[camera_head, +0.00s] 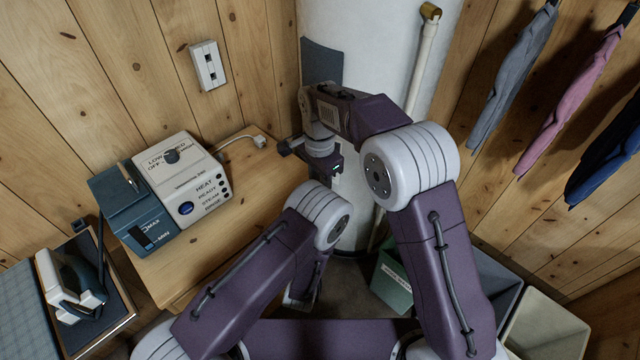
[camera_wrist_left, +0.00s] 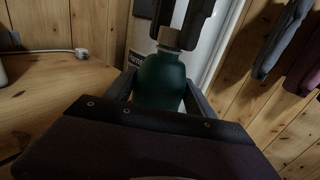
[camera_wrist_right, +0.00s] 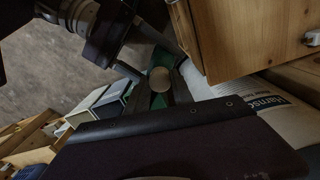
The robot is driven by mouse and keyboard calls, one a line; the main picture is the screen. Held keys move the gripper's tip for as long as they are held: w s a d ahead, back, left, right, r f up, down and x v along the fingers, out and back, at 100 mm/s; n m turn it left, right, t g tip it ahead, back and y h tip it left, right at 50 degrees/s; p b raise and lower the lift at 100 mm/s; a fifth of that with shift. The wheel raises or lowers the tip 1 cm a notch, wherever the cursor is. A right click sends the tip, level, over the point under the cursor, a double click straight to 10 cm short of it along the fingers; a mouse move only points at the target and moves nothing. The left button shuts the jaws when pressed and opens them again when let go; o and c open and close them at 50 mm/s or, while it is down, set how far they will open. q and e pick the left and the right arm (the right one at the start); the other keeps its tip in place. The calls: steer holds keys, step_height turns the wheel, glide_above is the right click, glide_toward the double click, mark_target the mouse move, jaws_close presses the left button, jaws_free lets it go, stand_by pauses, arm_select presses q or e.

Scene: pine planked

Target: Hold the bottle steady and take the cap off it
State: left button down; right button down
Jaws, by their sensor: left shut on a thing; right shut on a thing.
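The green bottle (camera_wrist_left: 160,85) stands upright between the fingers of my left gripper (camera_wrist_left: 160,100) in the left wrist view. A tan cap (camera_wrist_left: 170,38) sits at the top of its neck; I see no clear gap between them. My right gripper (camera_wrist_left: 178,25) comes down from above with its fingers on the cap. In the right wrist view the round cap (camera_wrist_right: 160,79) shows between the fingertips of that gripper. Both grippers are shut on what they hold. In the head view my arms hide the bottle and cap.
A wooden counter (camera_head: 215,250) at left bears a white and blue control box (camera_head: 185,180). An iron (camera_head: 72,290) rests on a board at far left. A white tank (camera_head: 370,50) stands behind my arms. Bins (camera_head: 545,330) are at lower right; garments (camera_head: 570,100) hang at right.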

steer(key=n, duration=1)
steer(key=shift+n, duration=0.3)
steer(key=n, duration=0.6)
steer(key=shift+r, duration=0.1)
steer(key=n, duration=0.3)
steer(key=shift+n, duration=0.4)
steer(key=n, duration=0.9)
steer(key=shift+n, duration=0.3)
steer(key=n, duration=0.5)
steer(key=shift+n, duration=0.4)
steer(key=shift+r, duration=0.15)
steer(key=shift+r, duration=1)
